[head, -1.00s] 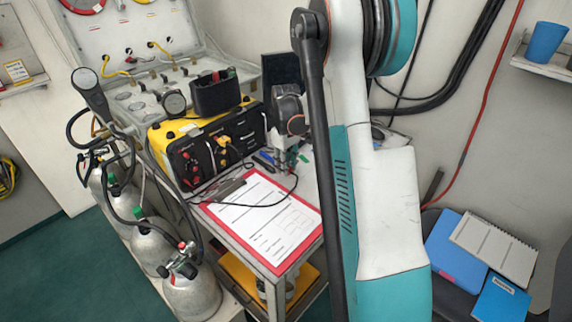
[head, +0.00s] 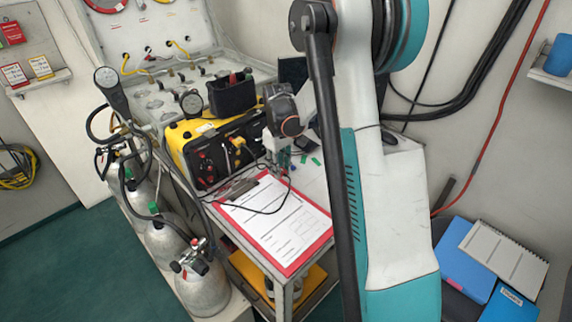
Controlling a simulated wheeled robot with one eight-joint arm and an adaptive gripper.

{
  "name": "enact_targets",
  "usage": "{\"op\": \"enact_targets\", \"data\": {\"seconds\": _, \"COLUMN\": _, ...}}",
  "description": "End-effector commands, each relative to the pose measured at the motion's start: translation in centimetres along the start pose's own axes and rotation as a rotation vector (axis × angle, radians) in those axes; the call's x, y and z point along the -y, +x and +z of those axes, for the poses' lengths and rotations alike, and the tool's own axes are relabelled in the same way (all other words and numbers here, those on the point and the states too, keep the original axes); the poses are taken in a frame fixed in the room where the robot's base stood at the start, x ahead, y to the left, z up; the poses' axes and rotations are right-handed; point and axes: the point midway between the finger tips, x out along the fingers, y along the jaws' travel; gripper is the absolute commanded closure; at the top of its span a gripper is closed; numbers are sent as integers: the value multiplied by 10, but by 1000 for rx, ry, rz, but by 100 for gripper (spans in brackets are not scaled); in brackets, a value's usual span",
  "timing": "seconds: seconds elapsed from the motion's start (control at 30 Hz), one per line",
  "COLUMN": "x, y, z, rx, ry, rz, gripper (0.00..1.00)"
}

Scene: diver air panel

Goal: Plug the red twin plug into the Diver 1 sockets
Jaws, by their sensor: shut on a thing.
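The yellow and black air panel box (head: 222,150) stands on the trolley, its dark socket face toward the front. Red sockets (head: 205,165) show at the left of that face, and a yellow plug (head: 238,143) sits farther right. The panel lettering is too small to read. My gripper (head: 281,167) points down over the trolley top, right of the box and apart from its face. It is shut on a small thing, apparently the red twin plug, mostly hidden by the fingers. A thin black cable (head: 262,212) loops from there over the clipboard.
A red clipboard with white sheets (head: 278,220) lies in front of the box. A black bin (head: 232,95) and a round gauge (head: 191,103) sit on or behind the box. Small green items (head: 309,160) lie right of my gripper. Gas cylinders (head: 203,285) stand at left.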

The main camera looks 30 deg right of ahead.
Motion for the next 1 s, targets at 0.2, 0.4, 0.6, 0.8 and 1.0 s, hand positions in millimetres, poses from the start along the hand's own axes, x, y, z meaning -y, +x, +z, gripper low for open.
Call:
{"op": "enact_targets", "data": {"seconds": 0.2, "x": 18, "y": -9, "z": -7, "rx": 0, "ry": -2, "rz": 0, "gripper": 100}}
{"op": "enact_targets", "data": {"seconds": 0.4, "x": 33, "y": -17, "z": -12, "rx": 0, "ry": -2, "rz": 0, "gripper": 100}}
{"op": "enact_targets", "data": {"seconds": 0.6, "x": 48, "y": -24, "z": -18, "rx": 0, "ry": -1, "rz": 0, "gripper": 100}}
{"op": "enact_targets", "data": {"seconds": 0.8, "x": 64, "y": -31, "z": -24, "rx": 0, "ry": -1, "rz": 0, "gripper": 100}}
{"op": "enact_targets", "data": {"seconds": 1.0, "x": 80, "y": -39, "z": -30, "rx": 0, "ry": -2, "rz": 0, "gripper": 100}}
